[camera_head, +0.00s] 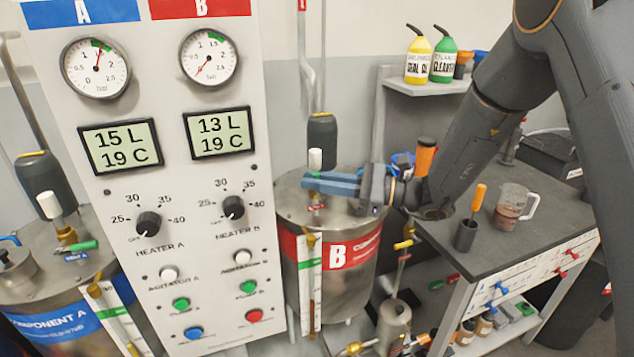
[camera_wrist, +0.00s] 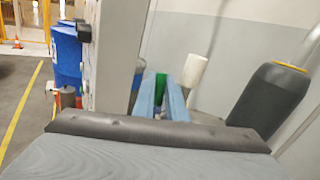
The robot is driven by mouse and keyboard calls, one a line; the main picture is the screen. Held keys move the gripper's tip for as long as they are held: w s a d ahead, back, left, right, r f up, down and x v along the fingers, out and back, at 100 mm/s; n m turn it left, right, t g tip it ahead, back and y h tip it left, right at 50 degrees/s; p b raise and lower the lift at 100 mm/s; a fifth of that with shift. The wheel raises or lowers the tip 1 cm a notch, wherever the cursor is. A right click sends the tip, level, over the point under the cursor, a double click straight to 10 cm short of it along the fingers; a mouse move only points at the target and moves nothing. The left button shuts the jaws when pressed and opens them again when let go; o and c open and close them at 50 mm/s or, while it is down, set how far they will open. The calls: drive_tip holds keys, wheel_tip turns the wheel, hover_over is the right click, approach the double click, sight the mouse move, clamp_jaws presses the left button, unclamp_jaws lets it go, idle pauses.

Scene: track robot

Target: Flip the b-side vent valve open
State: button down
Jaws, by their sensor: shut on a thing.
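The B tank (camera_head: 365,262), steel with a red band and a white "B" label, stands right of the control panel. On its lid is the b-side vent valve, with a white cylinder (camera_head: 315,159) on top; its lower part is mostly hidden behind my fingers in the head view. My gripper (camera_head: 308,183) reaches in from the right, level over the lid, its blue fingers at the valve. In the wrist view my gripper (camera_wrist: 161,82) is shut on the green valve handle (camera_wrist: 160,86). The white cylinder (camera_wrist: 194,70) stands just right of the fingers there.
The panel (camera_head: 180,140) with gauges and knobs stands close left of the B tank. A dark rounded canister (camera_head: 321,140) stands behind the valve; it also shows in the wrist view (camera_wrist: 270,93). A grey bench (camera_head: 545,205) with a jug and a cup is at right.

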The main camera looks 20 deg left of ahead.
drive_tip(key=shift+w+d+f+m+y+b, duration=0.15)
drive_tip(key=shift+w+d+m+y+b, duration=0.15)
drive_tip(key=shift+m+y+b, duration=0.3)
drive_tip(key=shift+w+d+r+y+b, duration=0.1)
drive_tip(key=shift+r+y+b, duration=0.1)
drive_tip(key=shift+y+b, duration=0.3)
drive_tip(key=c, duration=1.8)
unclamp_jaws()
drive_tip(key=shift+r, duration=0.1)
